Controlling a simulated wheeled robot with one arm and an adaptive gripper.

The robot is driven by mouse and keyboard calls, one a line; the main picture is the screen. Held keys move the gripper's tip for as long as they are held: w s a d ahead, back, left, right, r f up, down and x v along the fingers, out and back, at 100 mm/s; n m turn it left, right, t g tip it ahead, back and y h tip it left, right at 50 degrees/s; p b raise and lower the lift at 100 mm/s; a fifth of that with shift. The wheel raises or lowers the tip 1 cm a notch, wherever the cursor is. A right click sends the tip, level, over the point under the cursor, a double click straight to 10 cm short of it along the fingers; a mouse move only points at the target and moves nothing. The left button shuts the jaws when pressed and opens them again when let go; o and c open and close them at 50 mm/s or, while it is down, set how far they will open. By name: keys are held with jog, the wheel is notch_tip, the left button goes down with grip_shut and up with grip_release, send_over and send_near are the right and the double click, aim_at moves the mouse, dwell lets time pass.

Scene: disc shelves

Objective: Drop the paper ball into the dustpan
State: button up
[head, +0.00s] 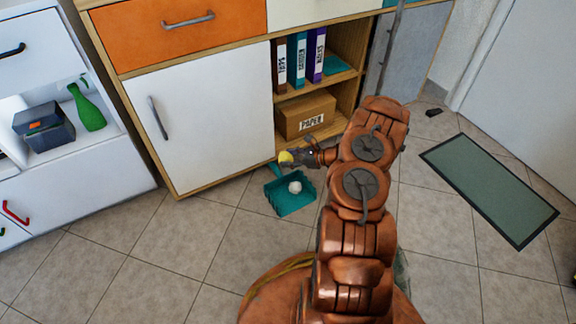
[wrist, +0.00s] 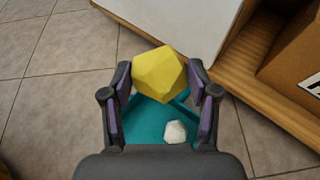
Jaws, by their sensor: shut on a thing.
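A yellow crumpled paper ball (wrist: 160,76) is held between the fingers of my gripper (wrist: 160,92). In the head view the yellow ball (head: 285,157) shows at the tip of my gripper (head: 293,157), near the cabinet's lower edge. The teal dustpan (head: 284,206) lies on the tiled floor in front of the cabinet. A white paper ball (head: 295,187) lies in it. In the wrist view the dustpan (wrist: 140,126) and the white ball (wrist: 175,132) show below and between the fingers. Part of the dustpan is hidden behind the yellow ball and fingers.
A white cabinet door (head: 195,120) and an open shelf with a cardboard box (head: 305,116) marked PAPER stand just behind the dustpan. A white shelf unit (head: 65,165) stands at left. A grey-green mat (head: 490,190) lies at right. The floor left of the dustpan is clear.

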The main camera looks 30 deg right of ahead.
notch_tip(320, 180, down, 10)
jog(key=s+b, duration=0.2)
jog(key=shift+a+r+n+g, duration=0.15)
jog(key=shift+r+n+g, duration=0.1)
jog(key=shift+n+g, duration=0.05)
jog(key=shift+s, duration=0.1)
jog(key=o, duration=0.8)
jog(key=v, duration=1.2)
jog(key=shift+f, duration=0.15)
